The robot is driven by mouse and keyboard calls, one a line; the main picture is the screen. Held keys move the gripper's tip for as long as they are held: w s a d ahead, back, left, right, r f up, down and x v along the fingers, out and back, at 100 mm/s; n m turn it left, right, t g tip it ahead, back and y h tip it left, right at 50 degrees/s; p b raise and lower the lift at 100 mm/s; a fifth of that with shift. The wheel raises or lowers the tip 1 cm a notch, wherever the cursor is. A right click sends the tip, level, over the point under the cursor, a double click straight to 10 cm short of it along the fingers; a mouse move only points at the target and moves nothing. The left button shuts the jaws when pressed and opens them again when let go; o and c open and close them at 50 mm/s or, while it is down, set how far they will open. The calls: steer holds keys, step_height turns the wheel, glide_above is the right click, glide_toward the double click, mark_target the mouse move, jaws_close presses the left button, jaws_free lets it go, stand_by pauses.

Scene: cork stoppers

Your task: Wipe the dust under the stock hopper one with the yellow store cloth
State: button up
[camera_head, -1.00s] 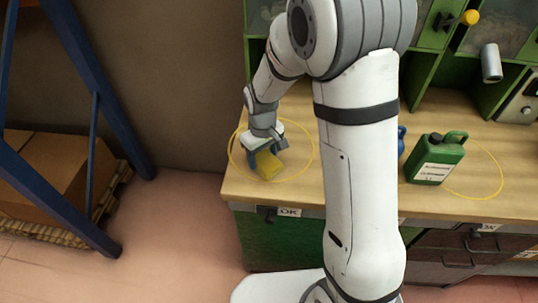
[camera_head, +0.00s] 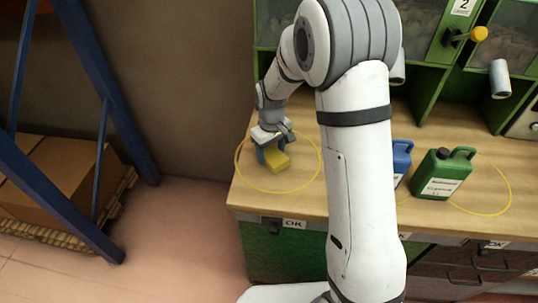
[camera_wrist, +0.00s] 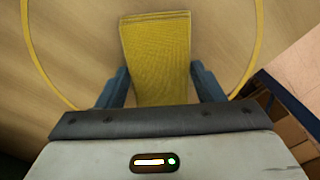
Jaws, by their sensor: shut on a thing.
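My gripper (camera_head: 271,150) is shut on the yellow cloth (camera_head: 278,163), inside a thin yellow ring (camera_head: 249,184) marked on the left end of the wooden bench top (camera_head: 300,205). In the wrist view, the folded cloth (camera_wrist: 157,50) extends out between the two blue fingers of my gripper (camera_wrist: 161,84). The cloth is at or just above the bench; contact is not clear. A green-framed hopper front (camera_head: 276,22) shows at the back left, partly behind my arm; its number is not visible. No dust can be made out.
A blue rack post (camera_head: 110,100) stands left.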

mark_target(268, 174)
steer(key=shift+w+d, duration=0.25)
steer(key=shift+w, duration=1)
steer(key=shift+w+d, duration=0.25)
steer(key=shift+w, duration=0.95)
steer(key=shift+r, duration=0.15)
steer(key=shift+s+a, duration=0.2)
steer(key=shift+s, duration=0.65)
steer(key=shift+s+a, duration=0.15)
steer(key=shift+s, duration=0.65)
steer(key=shift+s+a+f+b, duration=0.1)
steer(key=shift+s+a+b, duration=0.2)
steer(key=shift+s, duration=0.95)
steer(key=shift+s+a+f+b, duration=0.15)
steer(key=shift+s+b, duration=0.3)
steer(key=shift+s, duration=0.85)
steer(key=shift+s+a+f+b, duration=0.1)
steer(key=shift+s+a+b, duration=0.2)
steer(key=shift+s, duration=0.95)
steer(key=shift+r, duration=0.1)
steer(key=shift+r+p, duration=2)
steer(key=shift+r, duration=1)
steer(key=shift+w+r, duration=0.1)
